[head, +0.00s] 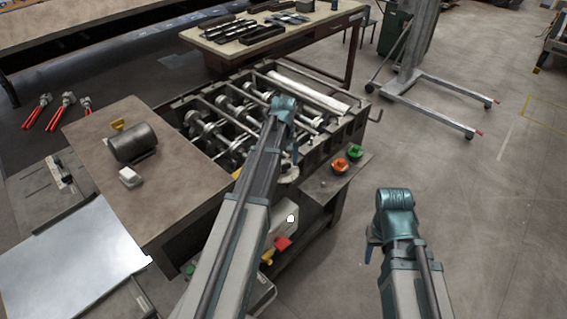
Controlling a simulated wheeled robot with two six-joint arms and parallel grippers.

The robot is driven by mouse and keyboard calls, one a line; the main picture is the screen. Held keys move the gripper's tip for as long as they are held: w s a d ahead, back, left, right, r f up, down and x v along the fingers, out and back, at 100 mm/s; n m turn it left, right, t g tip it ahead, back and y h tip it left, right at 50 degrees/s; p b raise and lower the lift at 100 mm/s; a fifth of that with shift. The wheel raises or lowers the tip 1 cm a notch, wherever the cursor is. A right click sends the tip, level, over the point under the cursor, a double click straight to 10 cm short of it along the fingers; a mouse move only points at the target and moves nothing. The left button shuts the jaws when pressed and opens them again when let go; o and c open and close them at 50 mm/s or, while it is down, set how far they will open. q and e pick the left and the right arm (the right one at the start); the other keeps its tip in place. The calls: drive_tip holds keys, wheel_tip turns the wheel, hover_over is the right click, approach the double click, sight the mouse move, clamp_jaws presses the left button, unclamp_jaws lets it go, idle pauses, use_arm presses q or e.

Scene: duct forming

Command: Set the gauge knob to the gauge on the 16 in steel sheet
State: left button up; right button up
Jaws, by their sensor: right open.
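A bright, flat steel sheet (72,262) lies at the lower left; I cannot read any gauge marking on it. A pale round disc (288,174), possibly the gauge knob, shows at the front edge of the roller machine (225,120); its setting is too small to read. My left gripper (292,154) points down just above this disc, partly hidden by its own wrist; I cannot tell whether it touches or whether its jaws are open. My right gripper (370,252) is open and empty over the floor at the right, apart from the machine.
Green (354,152) and orange (340,166) buttons sit on the machine's right corner. A brown table (110,190) carries a dark cylinder (132,142) and a small white block (130,177). Red-handled tools (62,110) lie at left. Floor at right is clear up to a wheeled lift (440,85).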

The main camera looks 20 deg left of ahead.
use_arm(q)
drive_tip(key=c, duration=1.2)
drive_tip(key=m, duration=0.5)
drive_tip(key=shift+m, duration=0.4)
drive_tip(key=m, duration=0.5)
drive_tip(key=shift+d+m, duration=0.1)
drive_tip(key=shift+m, duration=0.3)
drive_tip(key=o, duration=1.4)
